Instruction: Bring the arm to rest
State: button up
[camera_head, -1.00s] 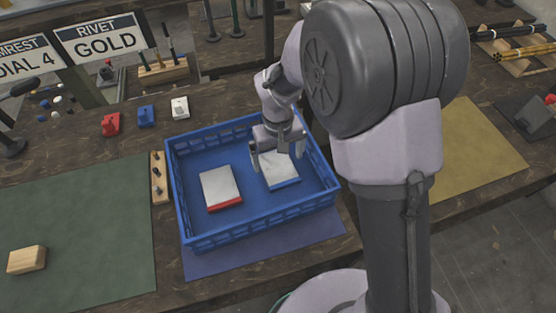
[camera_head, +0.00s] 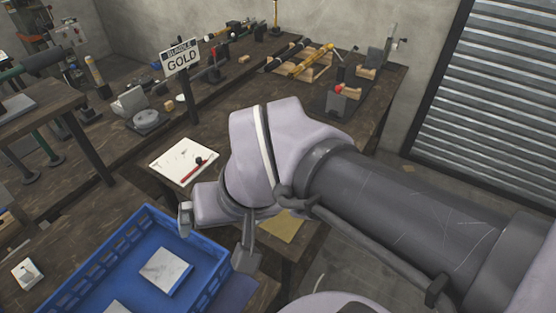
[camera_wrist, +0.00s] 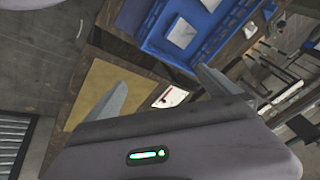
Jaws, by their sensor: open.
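My gripper (camera_head: 216,236) is open and empty, with its two fingers apart above the right side of the blue crate. Its fingers also show in the wrist view (camera_wrist: 162,82), with nothing between them. My arm reaches in from the right. The blue crate (camera_head: 205,262) stands on the bench at lower left, partly cut off by the frame edge. A white-topped block (camera_head: 165,271) lies in it, and part of another (camera_head: 117,307) shows at the bottom edge. The crate (camera_wrist: 197,52) and a white block (camera_wrist: 180,33) also show in the wrist view.
A white sheet with a red pen (camera_head: 181,162) lies behind my gripper. A mustard mat (camera_head: 283,230) lies partly hidden under my arm. A "GOLD" sign (camera_head: 180,62) stands farther back. Tools and racks line the far bench. A ribbed shutter (camera_head: 500,95) stands at right.

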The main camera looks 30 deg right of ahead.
jog(key=s, duration=0.1)
jog(key=s+d+m+t, duration=0.1)
jog(key=s, duration=0.1)
jog(key=shift+d+m, duration=0.1)
jog(key=shift+m, duration=0.2)
dwell(1.0)
